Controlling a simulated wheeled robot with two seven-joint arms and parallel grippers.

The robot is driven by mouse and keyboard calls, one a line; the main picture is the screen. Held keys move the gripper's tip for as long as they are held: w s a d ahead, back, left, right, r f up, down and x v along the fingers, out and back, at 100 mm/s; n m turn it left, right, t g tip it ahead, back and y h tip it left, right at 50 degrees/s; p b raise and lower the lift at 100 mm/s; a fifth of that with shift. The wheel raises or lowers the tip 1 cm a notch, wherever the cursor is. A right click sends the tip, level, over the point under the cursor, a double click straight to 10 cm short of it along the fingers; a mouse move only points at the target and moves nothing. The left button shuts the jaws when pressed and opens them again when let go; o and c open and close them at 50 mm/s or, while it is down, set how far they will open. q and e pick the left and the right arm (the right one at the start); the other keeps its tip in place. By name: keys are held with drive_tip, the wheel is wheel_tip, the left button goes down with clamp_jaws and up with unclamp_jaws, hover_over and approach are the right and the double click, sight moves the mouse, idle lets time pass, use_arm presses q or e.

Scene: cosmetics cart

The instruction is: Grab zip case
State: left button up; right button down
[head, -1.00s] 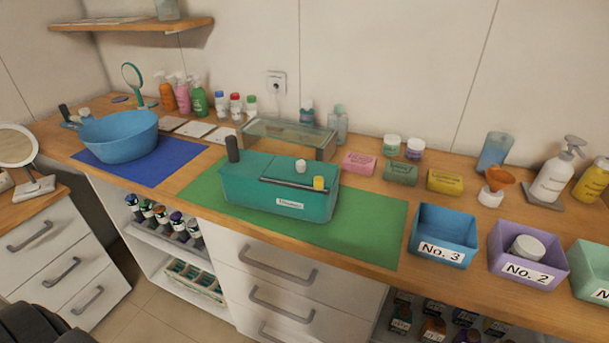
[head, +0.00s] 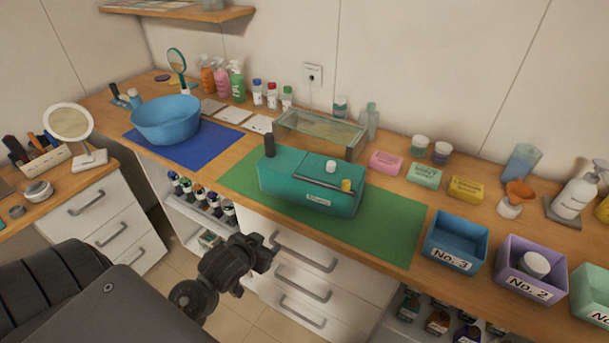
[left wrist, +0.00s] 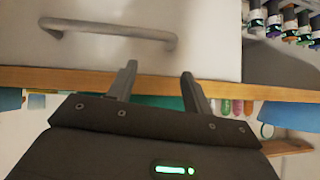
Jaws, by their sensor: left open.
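The zip case (head: 310,185) is a teal box-shaped case with a dark zip line and a white label on its front. It lies on a green mat (head: 395,232) in the middle of the counter in the head view. A black bottle, a white-capped item and a yellow-capped item stand on or right by it. My left gripper (head: 266,254) is in front of the drawers, below and left of the case, apart from it. In the left wrist view its two fingers (left wrist: 158,82) are spread, with nothing between them. My right gripper is not in view.
A blue bowl (head: 167,122) on a blue mat is at left, and a glass-topped stand (head: 320,128) is behind the case. Soap bars and bins, including blue bin No. 3 (head: 455,240), are at right. The counter edge and drawer handles (head: 303,248) are near my gripper.

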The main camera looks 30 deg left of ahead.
use_arm(q)
drive_tip(key=w+a+r+n+t, duration=0.1)
drive_tip(key=w+a+r+t, duration=0.5)
drive_tip(key=r, duration=0.7)
drive_tip(key=t, duration=0.2)
approach(266, 140)
drive_tip(key=shift+y, duration=0.3)
drive_tip(key=w, duration=0.4)
drive_tip(key=w+p, duration=0.1)
drive_tip(key=w, duration=0.1)
drive_tip(key=shift+w+a+r, duration=0.1)
drive_tip(key=shift+a+r, duration=0.05)
drive_tip(key=shift+a, duration=0.2)
drive_tip(key=shift+w+r+n, duration=0.1)
drive_tip(key=shift+w+n, duration=0.2)
drive_tip(key=shift+w, duration=0.15)
drive_tip(key=w, duration=0.1)
drive_tip(key=w+p, duration=0.1)
drive_tip(key=w, duration=0.2)
drive_tip(key=shift+w+a+f+p, duration=0.15)
drive_tip(key=shift+f+p, duration=0.1)
drive_tip(key=shift+p, duration=0.1)
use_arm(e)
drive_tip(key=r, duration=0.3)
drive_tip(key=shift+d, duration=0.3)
use_arm(q)
clamp_jaws()
